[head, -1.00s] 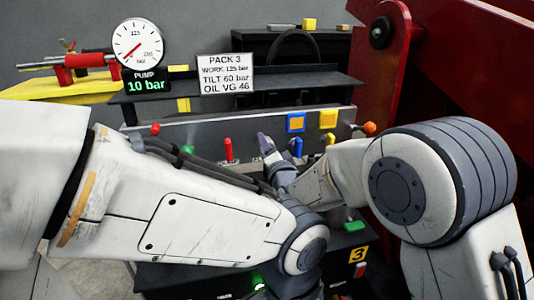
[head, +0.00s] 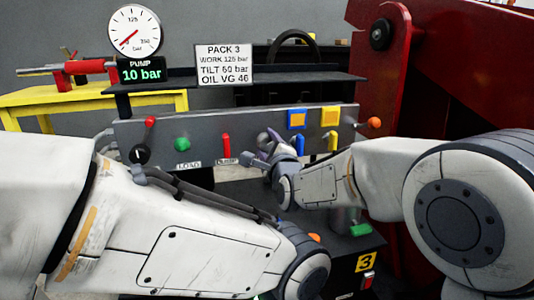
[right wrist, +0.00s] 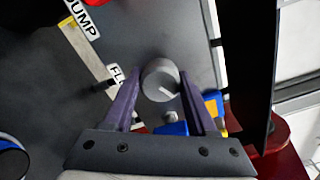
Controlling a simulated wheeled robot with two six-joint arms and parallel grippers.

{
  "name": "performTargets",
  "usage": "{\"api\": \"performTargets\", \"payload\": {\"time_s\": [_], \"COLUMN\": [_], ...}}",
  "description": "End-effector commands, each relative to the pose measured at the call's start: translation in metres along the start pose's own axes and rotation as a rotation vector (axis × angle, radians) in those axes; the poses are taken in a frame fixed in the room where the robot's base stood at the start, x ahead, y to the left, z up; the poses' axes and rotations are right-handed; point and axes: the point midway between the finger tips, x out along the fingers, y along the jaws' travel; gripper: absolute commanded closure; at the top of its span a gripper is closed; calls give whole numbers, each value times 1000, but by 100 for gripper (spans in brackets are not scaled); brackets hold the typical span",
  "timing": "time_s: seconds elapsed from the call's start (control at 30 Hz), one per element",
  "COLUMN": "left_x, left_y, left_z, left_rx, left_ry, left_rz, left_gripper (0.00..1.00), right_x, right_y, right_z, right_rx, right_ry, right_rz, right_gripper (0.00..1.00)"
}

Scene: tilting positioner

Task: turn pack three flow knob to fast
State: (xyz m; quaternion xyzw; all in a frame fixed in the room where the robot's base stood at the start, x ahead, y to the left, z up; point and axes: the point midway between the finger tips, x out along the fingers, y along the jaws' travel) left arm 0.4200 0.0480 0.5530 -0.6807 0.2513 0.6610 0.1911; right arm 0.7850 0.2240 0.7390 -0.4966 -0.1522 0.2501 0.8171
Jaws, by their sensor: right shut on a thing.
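The pack three flow knob (right wrist: 160,80) is a round grey knob with a white pointer line, in the right wrist view. The line points to the lower right there. My right gripper (right wrist: 161,88) has its two purple fingers either side of the knob and is shut on it. In the head view my right gripper (head: 270,141) is at the middle of the grey control panel (head: 255,121) and hides the knob. A partly hidden label starting "FL" (right wrist: 117,73) is beside it. No fast mark is readable. My left gripper is out of view.
A red lever (head: 226,146) and green knob (head: 182,144) are left of the gripper, blue (head: 299,146) and yellow (head: 333,141) levers to its right. A PACK 3 sign (head: 224,65) and a pump gauge (head: 134,31) reading 10 bar stand above. My left arm covers the lower left.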

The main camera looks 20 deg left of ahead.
Motion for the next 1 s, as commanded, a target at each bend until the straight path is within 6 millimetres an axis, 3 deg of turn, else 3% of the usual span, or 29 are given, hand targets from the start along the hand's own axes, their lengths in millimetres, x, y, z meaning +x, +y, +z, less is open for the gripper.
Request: {"api": "performTargets", "payload": {"time_s": [0.03, 0.4, 1.0], "left_x": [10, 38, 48], "left_y": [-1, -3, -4], "left_z": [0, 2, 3], "left_rx": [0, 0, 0], "left_ry": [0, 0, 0], "left_rz": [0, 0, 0], "left_gripper": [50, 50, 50], "right_x": [0, 0, 0], "right_y": [5, 4, 2], "right_z": [-3, -2, -1], "right_rx": [43, 312, 432], "right_ry": [1, 2, 4], "right_rz": [0, 0, 3], "right_gripper": [98, 98, 98]}}
